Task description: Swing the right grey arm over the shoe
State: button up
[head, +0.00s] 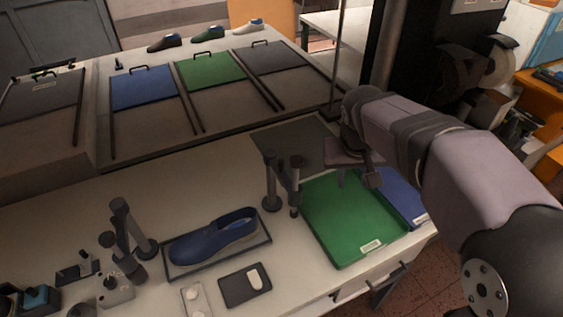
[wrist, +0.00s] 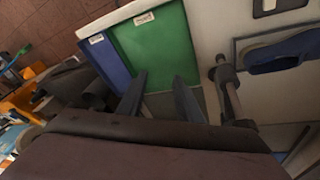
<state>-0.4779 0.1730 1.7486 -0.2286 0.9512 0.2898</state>
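A blue shoe (head: 215,238) lies on a dark-framed plate (head: 247,248) on the white table. The right grey arm (head: 294,186) is joined to an upright post behind the shoe's right end. It points away from the shoe, toward the green tray. The post and arm also show in the wrist view (wrist: 228,88), with part of the shoe (wrist: 285,50) at the right edge.
The green tray (head: 352,222) and a blue tray (head: 404,200) are on the table's right. A left grey post with an arm (head: 130,230) stands left of the shoe. A dark pad (head: 245,284) with a white piece lies in front. Small devices crowd the front left.

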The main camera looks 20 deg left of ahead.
jog(key=w+a+r+t, duration=0.25)
jog(key=a+r, duration=0.25)
jog(key=a, duration=0.5)
jog(key=n+g+y, duration=0.1)
jog(key=g+y, duration=0.1)
send_near(281, 162)
jog(key=f, duration=0.2)
jog(key=shift+w+p+x, duration=0.2)
jog(key=shift+p+x, duration=0.5)
jog(key=shift+x, duration=1.1)
jog(key=shift+w+p+x, duration=0.2)
jog(key=shift+p+x, duration=0.5)
jog(key=shift+x, duration=1.05)
jog(key=shift+a+r, duration=0.1)
jog(key=shift+r, duration=0.05)
jog(key=shift+c, duration=0.5)
grip_shut()
